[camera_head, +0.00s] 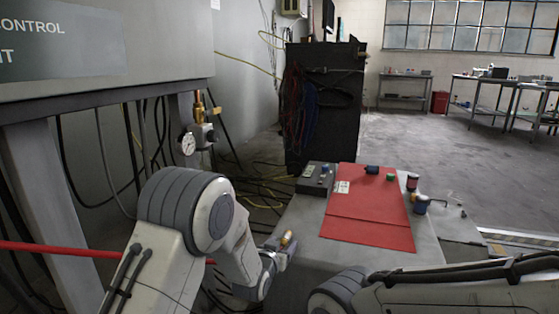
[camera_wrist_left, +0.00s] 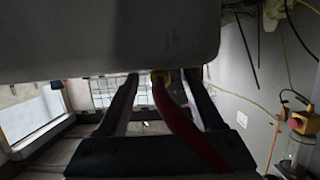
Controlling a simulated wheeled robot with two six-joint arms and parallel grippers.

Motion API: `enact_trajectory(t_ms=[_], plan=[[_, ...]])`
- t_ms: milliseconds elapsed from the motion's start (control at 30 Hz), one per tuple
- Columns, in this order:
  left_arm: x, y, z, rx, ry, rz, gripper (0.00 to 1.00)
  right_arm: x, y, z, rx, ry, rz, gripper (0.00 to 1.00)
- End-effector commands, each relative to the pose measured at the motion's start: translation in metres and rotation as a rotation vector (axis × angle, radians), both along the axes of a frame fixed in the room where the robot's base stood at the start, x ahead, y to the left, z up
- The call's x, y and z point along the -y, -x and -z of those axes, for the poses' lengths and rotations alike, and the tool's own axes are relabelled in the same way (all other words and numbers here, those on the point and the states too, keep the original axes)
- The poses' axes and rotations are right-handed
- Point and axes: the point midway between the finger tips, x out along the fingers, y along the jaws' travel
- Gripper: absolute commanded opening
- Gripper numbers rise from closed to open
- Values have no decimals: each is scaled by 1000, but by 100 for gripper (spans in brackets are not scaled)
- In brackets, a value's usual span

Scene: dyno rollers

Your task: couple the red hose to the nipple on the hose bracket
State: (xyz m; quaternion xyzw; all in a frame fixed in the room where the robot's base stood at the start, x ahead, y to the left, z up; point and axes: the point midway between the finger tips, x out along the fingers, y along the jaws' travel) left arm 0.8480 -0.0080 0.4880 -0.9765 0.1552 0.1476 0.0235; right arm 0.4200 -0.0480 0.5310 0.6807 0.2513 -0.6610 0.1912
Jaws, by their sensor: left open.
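The red hose (camera_head: 55,248) comes in from the left edge of the head view and passes behind my left arm. In the left wrist view the hose (camera_wrist_left: 186,128) runs between the fingers to a brass end (camera_wrist_left: 160,78). My left gripper (camera_head: 284,246) is open, with the brass end (camera_head: 288,238) between its fingers. I cannot tell whether the fingers touch it. A brass fitting (camera_head: 199,107) with a gauge (camera_head: 188,144) hangs below the cabinet, apart from the gripper; I cannot tell whether it is the nipple on the bracket. My right gripper is out of view.
A grey bench carries a red mat (camera_head: 370,205), a black box (camera_head: 316,178) and several small coloured parts. A black cart (camera_head: 322,125) stands behind. A large grey cabinet (camera_head: 150,50) fills the upper left, cables behind it. Open floor lies at the right.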

Motion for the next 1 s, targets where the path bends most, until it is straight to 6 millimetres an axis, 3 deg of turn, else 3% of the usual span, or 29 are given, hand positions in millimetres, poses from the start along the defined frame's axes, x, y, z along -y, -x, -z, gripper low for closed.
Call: enact_trajectory(t_ms=[33,200,233,1000], plan=[[0,0,0,0,0,0,68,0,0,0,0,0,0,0],[0,0,0,0,0,0,3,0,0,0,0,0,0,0],[0,0,0,0,0,0,0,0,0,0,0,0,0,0],[0,0,-30,1,0,0,0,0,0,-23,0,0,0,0]])
